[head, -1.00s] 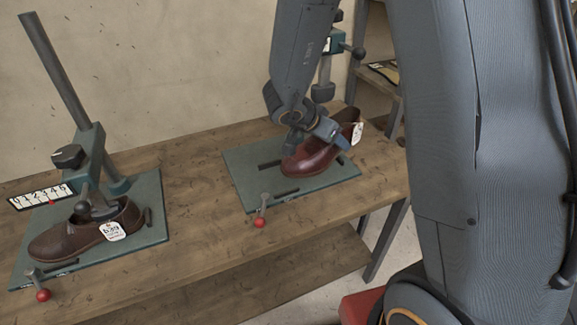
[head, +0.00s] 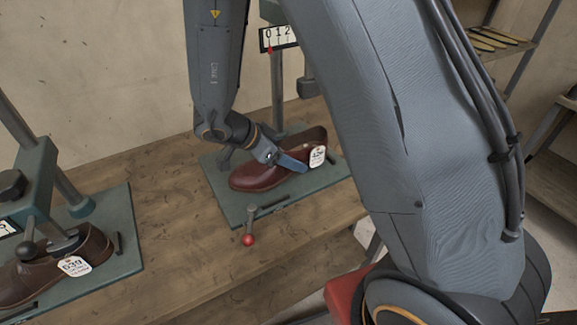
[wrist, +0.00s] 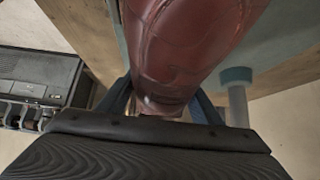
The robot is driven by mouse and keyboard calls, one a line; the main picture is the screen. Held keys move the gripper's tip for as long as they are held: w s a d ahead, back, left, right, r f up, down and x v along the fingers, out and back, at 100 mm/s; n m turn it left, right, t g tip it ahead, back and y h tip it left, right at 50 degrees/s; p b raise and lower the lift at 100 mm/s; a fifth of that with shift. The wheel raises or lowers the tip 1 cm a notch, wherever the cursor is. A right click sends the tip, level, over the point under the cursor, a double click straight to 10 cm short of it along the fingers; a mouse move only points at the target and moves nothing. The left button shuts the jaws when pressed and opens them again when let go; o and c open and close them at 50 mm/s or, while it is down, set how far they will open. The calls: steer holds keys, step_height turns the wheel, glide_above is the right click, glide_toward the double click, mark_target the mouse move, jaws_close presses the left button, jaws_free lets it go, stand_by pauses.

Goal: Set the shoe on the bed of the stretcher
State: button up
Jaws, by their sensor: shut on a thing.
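A reddish-brown shoe (head: 262,177) with a white tag (head: 317,156) is at the right-hand stretcher, over its green bed (head: 222,200). Its toe points left. My gripper (head: 290,162) is shut on the shoe near its heel end. I cannot tell whether the sole touches the bed. In the wrist view the shoe (wrist: 195,40) fills the upper middle, between my two blue fingers. The stretcher's post (head: 277,90) rises behind the shoe, and my arm hides part of the stretcher.
A second stretcher (head: 120,225) at the left holds a dark brown shoe (head: 35,270) with a tag. A red-knobbed lever (head: 249,238) stands at the front of the right bed. Bare wooden bench (head: 165,220) lies between the stretchers. A shelf (head: 490,40) is at the back right.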

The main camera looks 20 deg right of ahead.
steer(key=shift+f, duration=1.7)
steer(key=shift+f, duration=0.1)
steer(key=o, duration=1.5)
steer(key=v, duration=1.2)
steer(key=shift+b, duration=0.35)
